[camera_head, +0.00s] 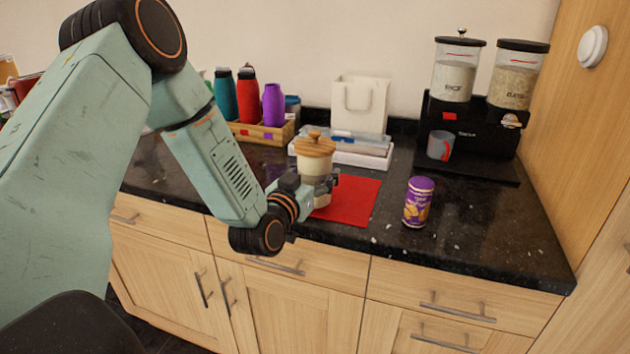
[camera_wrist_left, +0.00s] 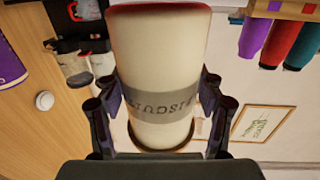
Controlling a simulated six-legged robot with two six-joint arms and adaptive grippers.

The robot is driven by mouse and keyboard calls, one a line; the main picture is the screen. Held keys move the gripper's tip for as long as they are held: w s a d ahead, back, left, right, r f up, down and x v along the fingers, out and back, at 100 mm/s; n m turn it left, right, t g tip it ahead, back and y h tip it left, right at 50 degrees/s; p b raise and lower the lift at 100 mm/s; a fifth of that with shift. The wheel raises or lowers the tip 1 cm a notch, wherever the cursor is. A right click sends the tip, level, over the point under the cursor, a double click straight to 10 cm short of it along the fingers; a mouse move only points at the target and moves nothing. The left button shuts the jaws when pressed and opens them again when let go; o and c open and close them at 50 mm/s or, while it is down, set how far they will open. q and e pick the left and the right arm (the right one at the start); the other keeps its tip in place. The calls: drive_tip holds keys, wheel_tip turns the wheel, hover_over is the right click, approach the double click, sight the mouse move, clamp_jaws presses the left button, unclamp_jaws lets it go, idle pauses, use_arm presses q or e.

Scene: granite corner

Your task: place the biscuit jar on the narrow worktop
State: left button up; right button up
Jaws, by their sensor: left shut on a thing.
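The biscuit jar (camera_head: 315,163) is cream with a round wooden lid, and stands upright over the left part of a red mat on the black worktop (camera_head: 470,225). My left gripper (camera_head: 315,189) is shut around its lower body. In the left wrist view, which is upside down, the jar (camera_wrist_left: 160,60) fills the middle between both fingers, its grey label reading BISCUIT. I cannot tell whether its base touches the mat. My right gripper is not in view.
The red mat (camera_head: 350,203) lies at the worktop's front. A purple can (camera_head: 419,202) stands right of it. Behind are a white box (camera_head: 350,155), a white bag (camera_head: 359,103) and a wooden crate (camera_head: 262,134) with bottles. A black dispenser (camera_head: 468,130) with a grey mug (camera_head: 440,145) stands back right.

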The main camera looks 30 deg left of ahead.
use_arm(q)
drive_tip(key=shift+f, duration=0.55)
drive_tip(key=shift+w+a, duration=0.1)
drive_tip(key=shift+w, duration=0.1)
drive_tip(key=shift+f, duration=0.1)
drive_tip(key=o, duration=1.3)
drive_tip(key=shift+s, duration=0.2)
drive_tip(key=o, duration=0.3)
drive_tip(key=shift+w+f, duration=0.1)
drive_tip(key=shift+f, duration=0.05)
